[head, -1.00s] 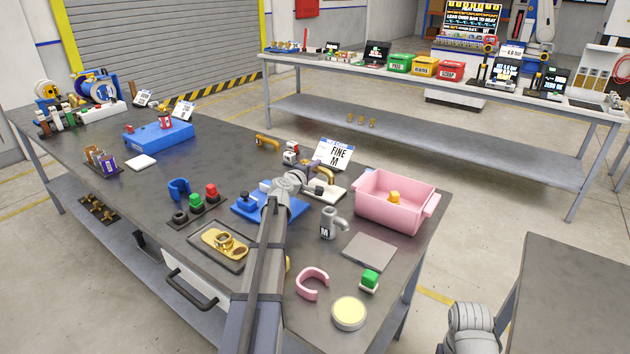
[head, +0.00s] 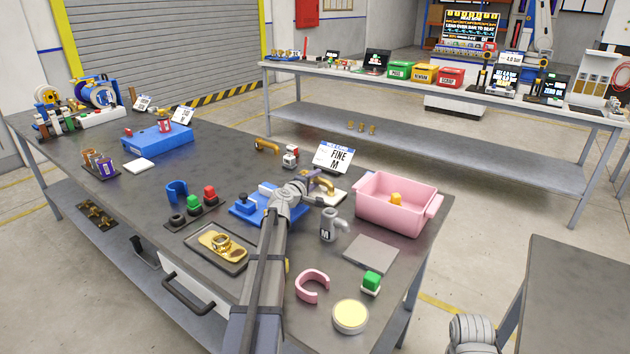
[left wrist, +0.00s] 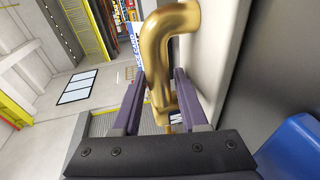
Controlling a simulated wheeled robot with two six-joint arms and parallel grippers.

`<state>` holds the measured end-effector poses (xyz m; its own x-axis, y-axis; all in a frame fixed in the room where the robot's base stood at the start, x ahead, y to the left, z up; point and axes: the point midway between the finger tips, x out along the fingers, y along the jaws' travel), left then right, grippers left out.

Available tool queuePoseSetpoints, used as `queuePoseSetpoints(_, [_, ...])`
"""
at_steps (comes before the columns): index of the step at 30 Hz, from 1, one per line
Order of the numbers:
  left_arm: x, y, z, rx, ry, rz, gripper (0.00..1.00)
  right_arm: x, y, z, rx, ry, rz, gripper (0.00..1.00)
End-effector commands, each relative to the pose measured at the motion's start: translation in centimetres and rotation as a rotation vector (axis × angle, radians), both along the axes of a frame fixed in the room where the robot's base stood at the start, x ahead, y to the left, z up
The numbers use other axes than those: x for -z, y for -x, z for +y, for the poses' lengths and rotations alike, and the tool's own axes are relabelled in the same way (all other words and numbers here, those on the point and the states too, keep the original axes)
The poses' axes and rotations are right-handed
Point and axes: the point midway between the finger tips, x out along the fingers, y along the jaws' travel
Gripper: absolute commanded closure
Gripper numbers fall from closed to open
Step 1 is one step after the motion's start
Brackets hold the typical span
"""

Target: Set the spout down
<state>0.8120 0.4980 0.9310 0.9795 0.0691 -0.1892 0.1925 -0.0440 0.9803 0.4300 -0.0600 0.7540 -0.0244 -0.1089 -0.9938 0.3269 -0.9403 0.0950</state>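The gold, bent spout (head: 325,182) is at the white plate (head: 334,196), beside the "FINE M" sign (head: 335,157). My left gripper (head: 312,190) is at the spout, and its fingers are small and partly hidden in the head view. In the left wrist view the spout (left wrist: 164,70) stands between the two purple fingers (left wrist: 160,98), which close on it from both sides. The pale plate (left wrist: 222,45) shows right behind it. I cannot tell whether the spout touches the plate. My right gripper is out of view.
A blue fixture (head: 248,208) lies left of my left forearm. A grey spouted piece marked M (head: 328,225) and a pink bin (head: 385,218) stand to the right. Another gold bent piece (head: 267,146) lies behind. A grey square plate (head: 371,252) lies in front.

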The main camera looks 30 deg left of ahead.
Motion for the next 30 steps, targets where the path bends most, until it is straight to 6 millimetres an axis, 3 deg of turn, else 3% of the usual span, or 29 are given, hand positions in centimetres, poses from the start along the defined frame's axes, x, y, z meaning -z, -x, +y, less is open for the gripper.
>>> queuePoseSetpoints(8, [-0.5,0.7,-0.1,-0.001,0.0,0.0,0.57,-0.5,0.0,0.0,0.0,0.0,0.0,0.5])
queuePoseSetpoints(14, [-1.1,3.6,-0.3,-0.001,0.0,0.001,0.57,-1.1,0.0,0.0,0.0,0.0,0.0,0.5])
queuePoseSetpoints(24, [-2.4,10.3,-0.9,-0.002,0.001,0.0,0.57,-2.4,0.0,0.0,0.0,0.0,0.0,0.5])
queuePoseSetpoints(30, [-2.6,11.8,-0.9,0.0,0.0,0.0,0.57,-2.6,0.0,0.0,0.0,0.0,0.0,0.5])
